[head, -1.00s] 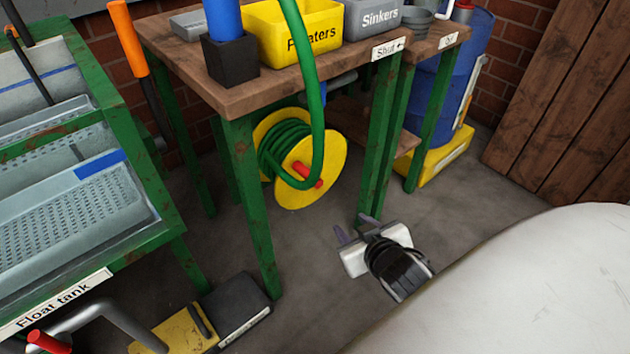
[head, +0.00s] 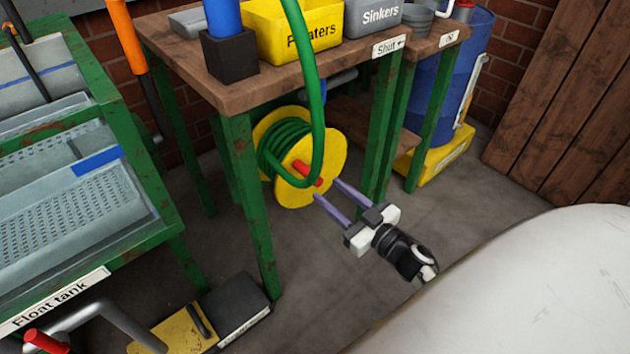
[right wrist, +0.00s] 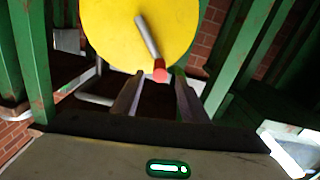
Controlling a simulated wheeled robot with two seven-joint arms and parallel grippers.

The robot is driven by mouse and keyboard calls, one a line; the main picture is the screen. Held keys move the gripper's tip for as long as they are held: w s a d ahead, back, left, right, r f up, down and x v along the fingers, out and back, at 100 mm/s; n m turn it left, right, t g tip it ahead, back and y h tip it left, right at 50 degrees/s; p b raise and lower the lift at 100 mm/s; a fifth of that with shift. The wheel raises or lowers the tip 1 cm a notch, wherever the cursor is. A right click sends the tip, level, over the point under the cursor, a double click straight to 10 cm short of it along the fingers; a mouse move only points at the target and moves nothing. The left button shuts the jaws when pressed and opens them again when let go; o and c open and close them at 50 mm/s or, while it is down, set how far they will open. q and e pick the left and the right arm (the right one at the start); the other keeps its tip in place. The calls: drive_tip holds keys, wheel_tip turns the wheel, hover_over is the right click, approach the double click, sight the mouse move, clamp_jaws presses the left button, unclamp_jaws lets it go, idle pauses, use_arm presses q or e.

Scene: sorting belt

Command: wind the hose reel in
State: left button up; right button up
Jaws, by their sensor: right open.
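The hose reel (head: 325,151) is a yellow disc with green hose (head: 284,150) wound on it, under the wooden table. One length of hose rises from it past the table's front edge. A red handle (head: 306,172) stands out from the disc's face. My right gripper (head: 327,190) is open and empty, its two purple-grey fingers pointing at the reel just short of the handle. In the right wrist view the yellow disc (right wrist: 110,30) fills the top, and the crank's red end (right wrist: 160,75) shows just beyond and between the fingertips (right wrist: 156,78). My left gripper is not in view.
The wooden table (head: 270,88) has green legs (head: 250,205) on both sides of the reel. A yellow bin (head: 262,30) and a grey bin (head: 372,18) stand on top. The float tank (head: 165,220) is at left. A pedal (head: 235,305) lies on the floor. Floor right of my gripper is clear.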

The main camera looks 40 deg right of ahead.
sight(315, 180)
drive_tip(key=w, duration=0.2)
drive_tip(key=w+b, duration=0.1)
drive_tip(key=w, duration=0.3)
drive_tip(key=shift+w+a, duration=0.3)
clamp_jaws()
